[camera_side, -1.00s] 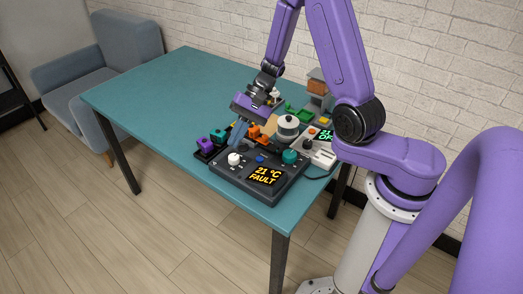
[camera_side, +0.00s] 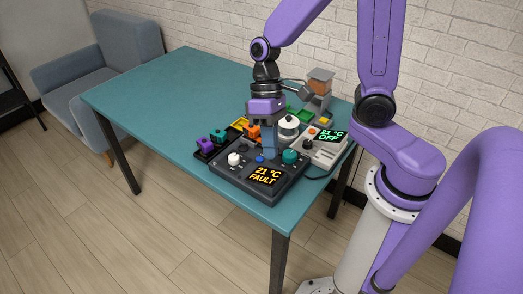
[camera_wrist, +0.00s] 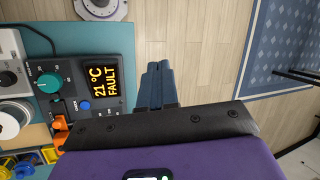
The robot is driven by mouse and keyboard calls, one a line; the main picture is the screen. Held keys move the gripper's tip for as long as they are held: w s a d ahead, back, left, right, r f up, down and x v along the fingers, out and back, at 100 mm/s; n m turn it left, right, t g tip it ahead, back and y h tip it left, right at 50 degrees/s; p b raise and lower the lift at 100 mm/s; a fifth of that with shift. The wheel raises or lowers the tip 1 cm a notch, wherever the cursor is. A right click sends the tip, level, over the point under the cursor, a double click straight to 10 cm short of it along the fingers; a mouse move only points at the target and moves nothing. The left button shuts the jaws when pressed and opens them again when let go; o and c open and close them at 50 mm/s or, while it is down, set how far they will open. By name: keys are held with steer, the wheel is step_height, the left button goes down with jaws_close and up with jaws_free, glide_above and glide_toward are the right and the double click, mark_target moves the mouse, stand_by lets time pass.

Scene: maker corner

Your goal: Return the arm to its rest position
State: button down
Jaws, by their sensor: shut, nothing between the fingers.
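My gripper (camera_side: 269,150) points down above the back of the dark control panel (camera_side: 228,182) in the side view. Its blue fingers are together with nothing between them. In the wrist view the shut fingers (camera_wrist: 158,85) extend past the panel's edge, over the floor in the picture. The panel carries a white knob (camera_side: 234,159), a teal knob (camera_side: 290,156), a blue button (camera_side: 260,160) and a screen (camera_side: 265,177) reading "21 °C FAULT". The side view does not clearly show whether the fingers touch anything.
A light-coloured unit (camera_side: 322,154) with a screen reading "21 °C OFF" stands right of my gripper. The teal table's left part (camera_side: 150,95) is clear.

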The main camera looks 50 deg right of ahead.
steer(key=s+d+r+n+t+h, duration=0.1)
steer(key=s+d+r+n, duration=0.1)
steer(key=s+n, duration=0.2)
steer(key=s+d+r+n+t+h, duration=0.2)
steer(key=s+d+n, duration=0.1)
steer(key=s+n, duration=0.2)
steer(key=shift+s+r+n+t, duration=0.25)
steer(key=shift+s+n+t, duration=0.05)
steer(key=shift+s, duration=1)
